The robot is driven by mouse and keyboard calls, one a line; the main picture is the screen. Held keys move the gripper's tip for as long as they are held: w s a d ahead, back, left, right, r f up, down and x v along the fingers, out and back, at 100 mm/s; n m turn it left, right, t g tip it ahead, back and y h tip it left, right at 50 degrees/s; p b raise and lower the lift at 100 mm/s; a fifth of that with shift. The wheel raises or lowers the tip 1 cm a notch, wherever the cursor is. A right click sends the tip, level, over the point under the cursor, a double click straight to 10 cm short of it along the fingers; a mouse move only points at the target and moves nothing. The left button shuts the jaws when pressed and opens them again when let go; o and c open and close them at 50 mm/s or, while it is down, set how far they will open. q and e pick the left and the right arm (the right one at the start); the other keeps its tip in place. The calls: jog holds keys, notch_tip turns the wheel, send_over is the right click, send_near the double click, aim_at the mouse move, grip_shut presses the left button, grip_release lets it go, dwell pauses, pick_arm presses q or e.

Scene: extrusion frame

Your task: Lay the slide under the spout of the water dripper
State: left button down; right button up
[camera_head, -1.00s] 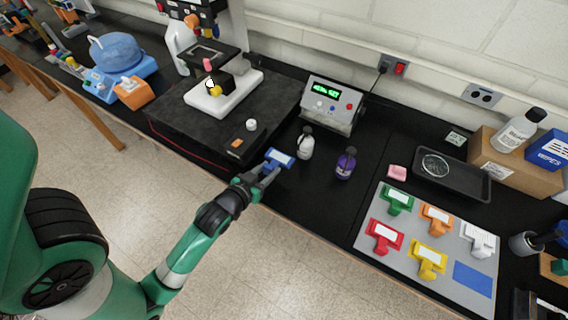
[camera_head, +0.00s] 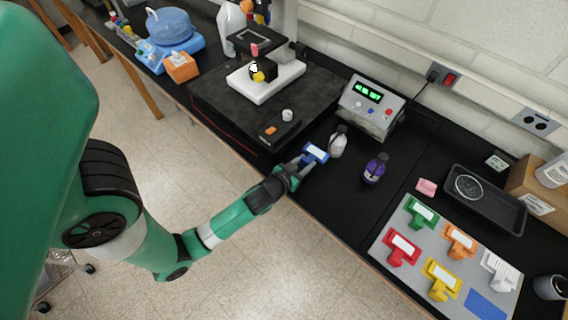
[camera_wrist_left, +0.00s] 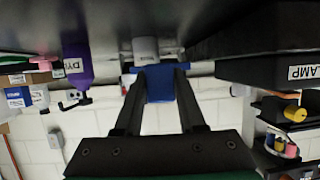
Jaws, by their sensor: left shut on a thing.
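In the left wrist view the blue slide's handle (camera_wrist_left: 160,86) sits between the two dark fingers. A white bottle (camera_head: 338,143) with a dark top stands just beyond the slide, and a purple bottle (camera_head: 375,170) stands to its right. I cannot tell for sure which thing is the water dripper; no spout shows clearly. My right gripper is not in view.
A grey mat (camera_head: 383,248) at right holds several coloured slides and a bare blue patch (camera_head: 486,304). A dark tray (camera_head: 512,212) lies behind it. A meter box (camera_head: 370,106) stands behind the bottles. A black platform (camera_head: 222,113) with a white stand (camera_head: 265,84) is at left.

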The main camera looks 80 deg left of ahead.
aim_at(313, 176)
pick_arm(q)
jog(key=w+r, duration=0.2)
jog(key=w, duration=0.2)
jog(key=shift+m+h, duration=0.3)
jog(key=shift+h, duration=0.1)
jog(key=f+b, duration=0.4)
jog(key=d+f+b, duration=0.1)
jog(key=f+b, duration=0.1)
jog(key=f, duration=0.1)
jog(key=shift+s, duration=0.25)
jog(key=shift+f+b, duration=0.5)
jog(key=shift+b, duration=0.25)
jog(key=shift+c, duration=2.1)
grip_release()
jog(key=p+v, duration=0.1)
jog(key=v, duration=1)
jog(key=shift+s+d, duration=0.15)
jog(key=shift+s, duration=0.2)
